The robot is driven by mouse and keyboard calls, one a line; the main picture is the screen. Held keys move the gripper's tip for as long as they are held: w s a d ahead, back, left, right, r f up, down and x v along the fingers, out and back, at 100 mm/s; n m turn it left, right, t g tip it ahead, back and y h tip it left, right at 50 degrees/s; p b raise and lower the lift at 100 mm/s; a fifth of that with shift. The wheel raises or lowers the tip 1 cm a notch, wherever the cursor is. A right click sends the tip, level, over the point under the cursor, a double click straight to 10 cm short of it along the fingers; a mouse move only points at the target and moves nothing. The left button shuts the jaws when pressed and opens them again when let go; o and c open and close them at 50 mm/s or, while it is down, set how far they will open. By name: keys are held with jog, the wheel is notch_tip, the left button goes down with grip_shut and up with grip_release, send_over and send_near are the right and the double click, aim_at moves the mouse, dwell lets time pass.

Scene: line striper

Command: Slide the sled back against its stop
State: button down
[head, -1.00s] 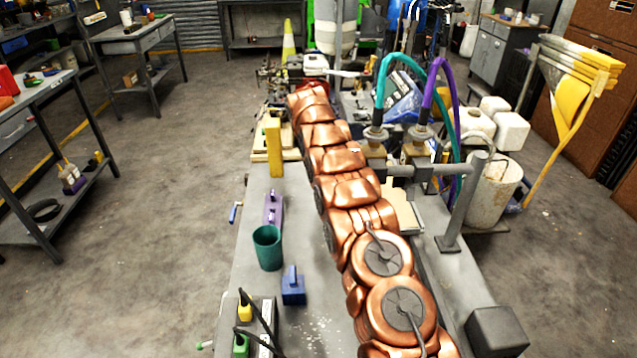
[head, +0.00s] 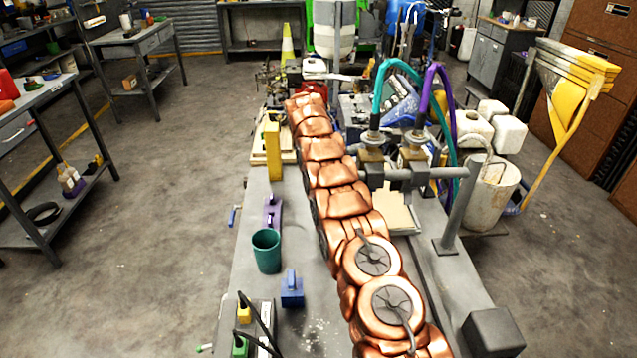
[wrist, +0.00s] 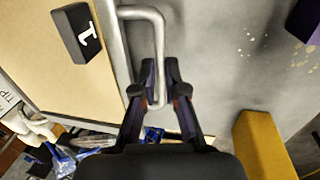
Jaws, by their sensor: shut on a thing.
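My gripper (wrist: 157,84) is shut on a grey U-shaped handle (wrist: 160,50), with a dark finger on each side of the bar. The handle stands at the edge of a flat tan plate (wrist: 55,95), which looks like the sled. The plate carries a black block with a white "1" (wrist: 82,32). In the head view a tan plate (head: 396,214) shows just right of my copper arm, on the grey bench. My arm hides the gripper and handle there. I cannot pick out the stop.
A yellow block (head: 273,152), purple block (head: 272,212), green cup (head: 266,250) and blue block (head: 291,290) stand left of my arm. Teal (head: 377,85) and purple (head: 425,85) hoses, a grey post (head: 460,205) and a dark block (head: 492,332) are on the right.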

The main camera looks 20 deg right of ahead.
jog(key=c, duration=1.4)
grip_release()
jog(key=shift+w+d+f, duration=0.15)
jog(key=shift+w+d, duration=0.05)
jog(key=shift+o, duration=1)
jog(key=shift+a, duration=0.1)
jog(key=shift+s+a, duration=0.2)
jog(key=shift+s, duration=0.2)
